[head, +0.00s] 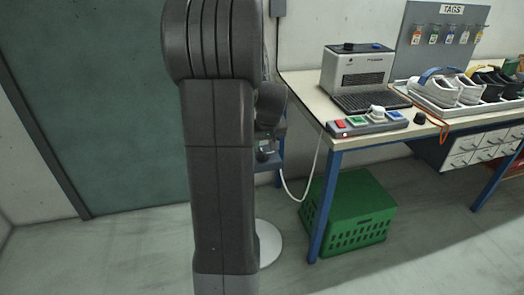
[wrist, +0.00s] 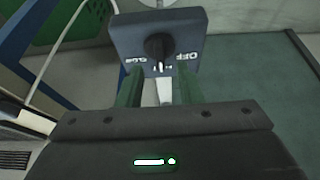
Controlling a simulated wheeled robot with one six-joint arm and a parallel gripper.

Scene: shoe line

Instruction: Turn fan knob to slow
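The fan's control box (wrist: 190,22) is a dark blue-grey block in the upper middle of the wrist view. A round black fan knob (wrist: 157,46) is on its face, with white lettering around it: OFF to the right and what looks like SLOW to the left, both upside down. Small marks sit between them; the knob's exact setting is hard to tell. My gripper (wrist: 158,80) has its two green fingers apart, just below the knob in the picture, with nothing between them. In the head view my arm hides most of the fan; its pale round base (head: 268,243) shows.
A workbench (head: 310,95) stands right of my arm, with a grey machine (head: 357,73), a button panel (head: 366,123) and a shoe tray (head: 455,108). A green crate (head: 350,215) is beneath it. A white cable (head: 306,180) hangs by the bench leg. Floor in front is clear.

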